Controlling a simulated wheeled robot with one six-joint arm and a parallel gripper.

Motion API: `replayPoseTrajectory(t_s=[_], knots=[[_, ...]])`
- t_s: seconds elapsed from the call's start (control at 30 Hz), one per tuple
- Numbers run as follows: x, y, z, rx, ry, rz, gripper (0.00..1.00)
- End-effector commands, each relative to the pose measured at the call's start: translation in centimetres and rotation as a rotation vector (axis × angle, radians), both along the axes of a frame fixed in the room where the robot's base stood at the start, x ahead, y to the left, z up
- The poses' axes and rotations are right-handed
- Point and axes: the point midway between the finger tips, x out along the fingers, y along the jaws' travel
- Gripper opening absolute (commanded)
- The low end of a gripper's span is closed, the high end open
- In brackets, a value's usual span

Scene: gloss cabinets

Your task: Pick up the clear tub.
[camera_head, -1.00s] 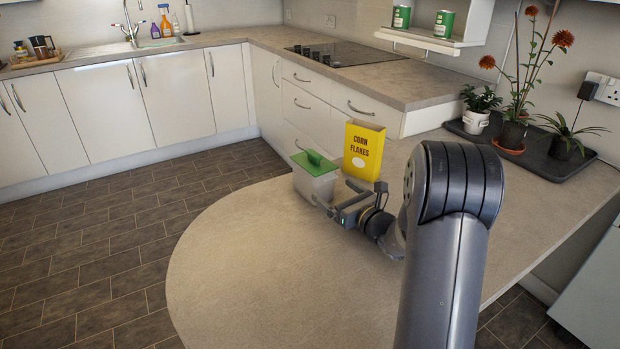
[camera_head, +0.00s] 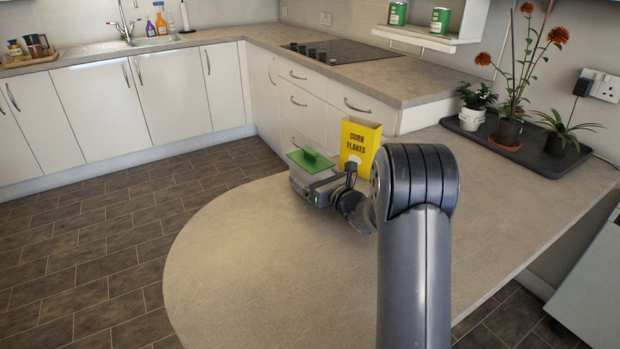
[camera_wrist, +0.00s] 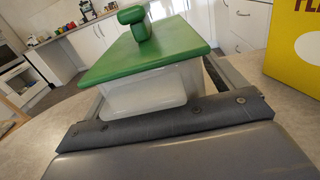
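The clear tub (camera_head: 303,176) has a green lid with a green knob handle and stands upright on the rounded counter. In the wrist view the tub (camera_wrist: 150,90) fills the middle, its frosted wall close in front of the gripper body. My gripper (camera_head: 319,177) is low at the tub, with one finger along each side of it. A dark gap shows between the tub and the right finger in the wrist view, so the gripper looks open around the tub. The fingertips are mostly hidden by the tub and lid.
A yellow corn flakes box (camera_head: 360,147) stands just right of and behind the tub, close to the right finger. A dark tray (camera_head: 560,160) with potted plants is at the back right. The counter's front and left (camera_head: 240,260) are clear.

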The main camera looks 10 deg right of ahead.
Motion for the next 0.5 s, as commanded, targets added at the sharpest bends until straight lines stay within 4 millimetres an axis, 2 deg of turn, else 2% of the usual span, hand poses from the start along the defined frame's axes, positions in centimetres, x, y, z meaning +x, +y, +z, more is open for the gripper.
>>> replayPoseTrajectory(t_s=[0.07,0.5], knots=[[-0.02,-0.01,0.01,0.0,0.0,0.0,0.84],[-0.03,-0.01,0.02,0.0,0.0,0.0,0.48]])
